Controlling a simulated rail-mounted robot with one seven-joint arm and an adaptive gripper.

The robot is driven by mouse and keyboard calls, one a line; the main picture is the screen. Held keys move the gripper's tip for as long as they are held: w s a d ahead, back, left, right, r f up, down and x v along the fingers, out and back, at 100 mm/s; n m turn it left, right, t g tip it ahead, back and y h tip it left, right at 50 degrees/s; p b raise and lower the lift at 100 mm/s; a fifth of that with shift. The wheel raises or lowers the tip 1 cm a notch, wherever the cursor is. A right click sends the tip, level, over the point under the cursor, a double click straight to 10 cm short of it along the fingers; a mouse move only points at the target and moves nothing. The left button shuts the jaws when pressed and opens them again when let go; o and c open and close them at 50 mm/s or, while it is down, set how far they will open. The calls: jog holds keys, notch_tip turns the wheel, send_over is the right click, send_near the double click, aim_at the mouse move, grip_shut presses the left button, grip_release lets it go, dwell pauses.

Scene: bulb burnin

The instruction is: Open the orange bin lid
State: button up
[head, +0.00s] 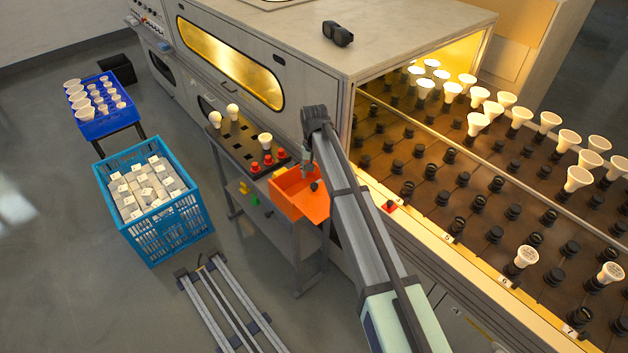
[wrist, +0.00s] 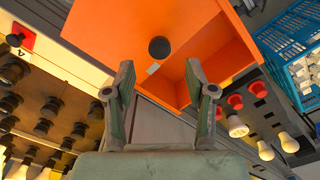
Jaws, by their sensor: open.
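The orange bin (head: 298,203) sits at the right end of the bench beside the machine. Its flat orange lid (wrist: 120,38) carries a round black knob (wrist: 159,48), which also shows in the head view (head: 314,186). The lid covers only part of the bin. Bare interior (wrist: 213,72) shows past the lid's edge, on the right in the wrist view. My gripper (wrist: 160,78) is open and empty, its two fingers apart. The knob appears ahead of the fingertips, between their lines, and apart from them. In the head view my arm partly hides the gripper and bin.
A black board (head: 240,138) with several bulbs and red pieces adjoins the bin. The machine's socket deck (head: 440,190) with bulbs lies to the right. A blue crate (head: 185,235) and a blue tray (head: 108,126) stand left. Floor rails (head: 228,310) lie in front.

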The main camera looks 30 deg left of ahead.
notch_tip(320, 180, up, 7)
dwell(0.3)
jog(key=shift+f, duration=0.1)
jog(key=w+d+f+m, duration=0.1)
jog(key=d+f, duration=0.3)
jog(key=d, duration=0.6)
jog(key=w+d+f+m, duration=0.1)
jog(key=d+f, duration=0.3)
jog(key=d, duration=0.6)
jog(key=w+d+f+m, duration=0.15)
jog(key=d+f, duration=0.25)
jog(key=d, duration=0.6)
jog(key=s+d+f+m, duration=0.1)
jog(key=s+d+f, duration=0.3)
jog(key=d, duration=0.7)
jog(key=s+d+f+m, duration=0.1)
jog(key=s+d+f, duration=0.1)
jog(key=s+d, duration=0.65)
jog(key=s+d+f+m, duration=0.1)
jog(key=s+d+f, duration=0.2)
jog(key=d, duration=1)
jog(key=s+f+g, duration=0.3)
jog(key=s+f, duration=0.6)
jog(key=s, duration=0.5)
jog(key=s+f+g, duration=0.3)
jog(key=s+f, duration=0.6)
jog(key=s, duration=0.5)
jog(key=shift+s+f+g+b, duration=0.3)
jog(key=shift+f+g+b, duration=0.05)
jog(key=shift+g, duration=0.05)
